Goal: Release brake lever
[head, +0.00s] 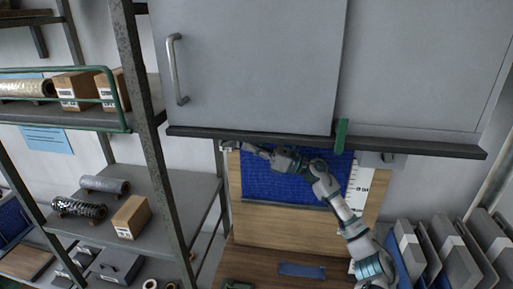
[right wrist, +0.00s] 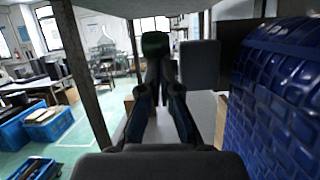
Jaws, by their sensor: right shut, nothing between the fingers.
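My right gripper (head: 252,148) reaches up and left across the blue panel, just below the cabinet's lower edge. In the right wrist view its fingers (right wrist: 158,82) are shut and empty. A dark green, rounded end piece (right wrist: 155,43), possibly the brake lever's grip, shows just past the fingertips; I cannot tell whether they touch it. A grey block (right wrist: 200,64) is right beside it. In the head view a small grey fitting (head: 229,145) sits left of the gripper. My left gripper is not in view.
The grey cabinet (head: 250,65) overhangs the work area. The blue bin panel (head: 270,182) is close on the gripper's right in the wrist view (right wrist: 280,100). A shelf rack (head: 150,110) with boxes stands left. Grey panels (head: 443,245) stand at lower right.

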